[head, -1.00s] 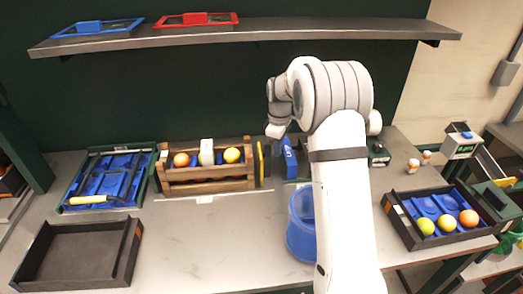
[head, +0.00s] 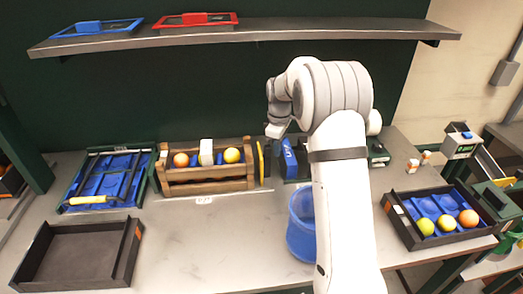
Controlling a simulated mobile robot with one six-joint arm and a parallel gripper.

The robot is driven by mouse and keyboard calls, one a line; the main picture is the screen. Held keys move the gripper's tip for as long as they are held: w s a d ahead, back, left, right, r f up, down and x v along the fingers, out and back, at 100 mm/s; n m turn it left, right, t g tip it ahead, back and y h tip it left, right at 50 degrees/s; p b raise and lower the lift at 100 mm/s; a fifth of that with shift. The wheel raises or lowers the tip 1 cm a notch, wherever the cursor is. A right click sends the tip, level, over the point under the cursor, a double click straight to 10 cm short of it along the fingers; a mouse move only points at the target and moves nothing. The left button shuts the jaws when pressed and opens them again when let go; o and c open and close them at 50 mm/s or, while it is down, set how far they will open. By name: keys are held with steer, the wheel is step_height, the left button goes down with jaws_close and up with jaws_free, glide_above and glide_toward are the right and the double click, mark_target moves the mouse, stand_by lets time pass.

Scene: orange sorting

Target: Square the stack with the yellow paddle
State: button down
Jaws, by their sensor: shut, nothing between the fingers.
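A thin yellow and black upright piece (head: 260,162), which looks like the yellow paddle, stands close to the right end of a slatted wooden crate (head: 208,186). The crate holds an orange fruit, a yellow fruit and a white block (head: 206,152). Which thing is the stack is not clear. My gripper (head: 275,131) points down above and slightly right of the yellow piece, apart from it. It is shut and empty. Its fingertips are small and partly hidden by my wrist.
A blue upright piece (head: 289,157) stands right of the yellow one. A blue bin (head: 301,226) is partly behind my arm. An empty dark tray (head: 128,254) lies front left, a blue-lined tray (head: 72,190) behind it. A fruit tray (head: 405,228) is at right. The centre front is clear.

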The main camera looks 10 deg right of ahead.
mark_target(268, 146)
steer(key=shift+a, duration=0.2)
steer(key=shift+a, duration=2.05)
steer(key=shift+d, duration=0.1)
steer(key=shift+d, duration=0.55)
steer(key=shift+r+p, duration=2.7)
steer(key=shift+r, duration=1.3)
